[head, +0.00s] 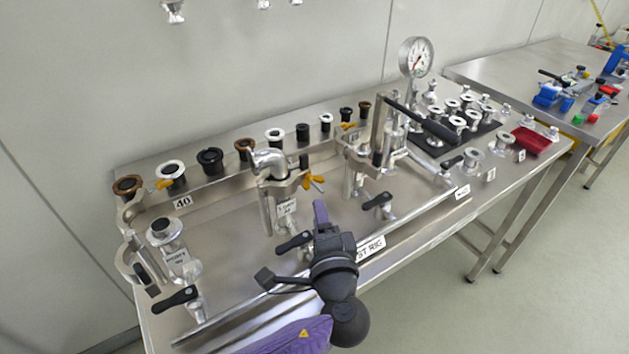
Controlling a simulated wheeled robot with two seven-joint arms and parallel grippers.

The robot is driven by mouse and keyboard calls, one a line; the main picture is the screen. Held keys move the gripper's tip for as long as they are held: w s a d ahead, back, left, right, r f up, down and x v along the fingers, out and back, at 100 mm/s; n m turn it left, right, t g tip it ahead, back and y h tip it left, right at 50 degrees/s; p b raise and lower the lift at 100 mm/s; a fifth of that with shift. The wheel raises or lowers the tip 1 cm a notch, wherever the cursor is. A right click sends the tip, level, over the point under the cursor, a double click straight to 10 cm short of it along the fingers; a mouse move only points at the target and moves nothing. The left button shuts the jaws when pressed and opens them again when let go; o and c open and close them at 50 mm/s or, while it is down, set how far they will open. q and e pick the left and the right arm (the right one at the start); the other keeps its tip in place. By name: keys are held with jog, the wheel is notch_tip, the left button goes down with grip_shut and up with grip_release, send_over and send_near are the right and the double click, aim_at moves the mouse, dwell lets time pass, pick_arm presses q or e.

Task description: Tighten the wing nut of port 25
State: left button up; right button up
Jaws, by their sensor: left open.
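My left gripper (300,243) is open and empty. It is in front of the middle of the rig, near the front edge of the bench. A yellow wing nut (315,182) shows on the clamp of the middle port (270,160), which has a bent metal elbow. It is beyond my left gripper and apart from it. Another yellow wing nut (163,184) is at the left, near the label 40, and a further one (347,125) is at the back. I cannot read a number 25 on any label. My right gripper is not in view.
Black-handled valves (175,298) line the front of the steel bench (235,270). A pressure gauge (416,57) stands at the back. A second table (510,68) holds coloured tools. Open floor lies at right.

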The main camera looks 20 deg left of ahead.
pick_arm(q)
jog(key=x, duration=0.6)
jog(key=shift+w+a+b, duration=0.2)
jog(key=shift+a+b, duration=0.2)
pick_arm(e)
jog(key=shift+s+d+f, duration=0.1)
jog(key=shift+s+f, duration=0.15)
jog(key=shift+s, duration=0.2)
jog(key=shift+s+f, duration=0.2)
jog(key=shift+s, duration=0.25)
